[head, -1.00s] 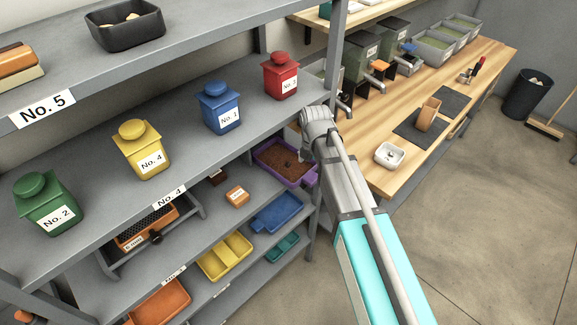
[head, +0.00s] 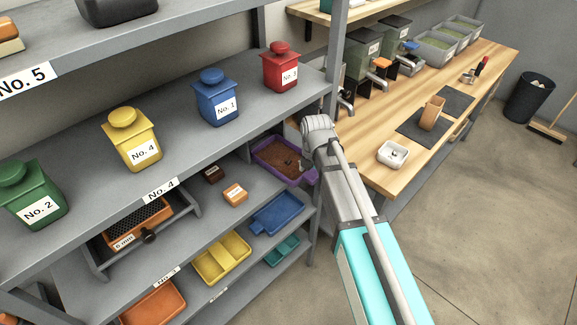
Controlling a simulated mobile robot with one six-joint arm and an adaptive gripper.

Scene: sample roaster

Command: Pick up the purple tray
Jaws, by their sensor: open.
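The purple tray (head: 268,171) lies on the shelf below the one with the coloured canisters, at its right end near the post. It holds a brown granular material. My gripper (head: 296,166) reaches in from the right, with small dark fingertips showing over the tray's right part. The fingers are open, with nothing seen between them. The wrist hides part of the tray's right end. I cannot tell whether the fingers touch the tray.
The shelf post (head: 333,110) stands close beside my wrist. The shelf with the red canister (head: 282,70) and blue canister (head: 216,100) is above. A wooden bench (head: 380,180) stands at right.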

